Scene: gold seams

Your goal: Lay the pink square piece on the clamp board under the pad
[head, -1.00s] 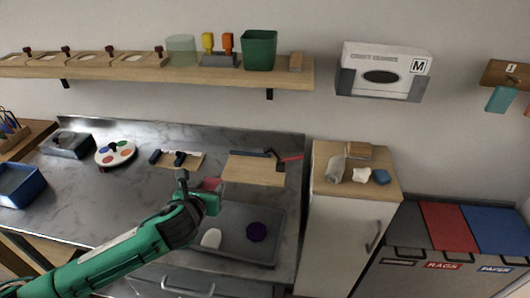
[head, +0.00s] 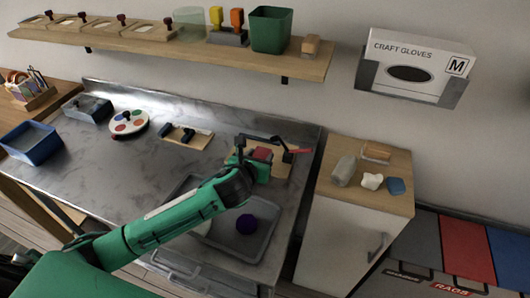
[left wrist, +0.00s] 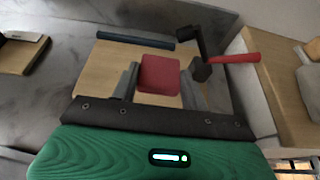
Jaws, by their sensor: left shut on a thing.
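The pink square piece (left wrist: 160,73) is between the grey fingers of my left gripper (left wrist: 158,80), which is shut on it. In the head view the piece (head: 262,154) shows at the tip of my left gripper (head: 258,160), over the clamp board. The clamp board (left wrist: 105,70) is pale wood, with a dark bar along its far edge. Its dark clamp arm (left wrist: 198,52) with a red handle (left wrist: 235,58) stands just right of the piece. The pad at the arm's lower end (left wrist: 201,72) is close to the piece's right side; whether they touch I cannot tell. My right gripper is not in view.
A second small board (head: 200,141) with dark tools lies to the left. A cabinet (head: 345,240) with several small things on top stands to the right.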

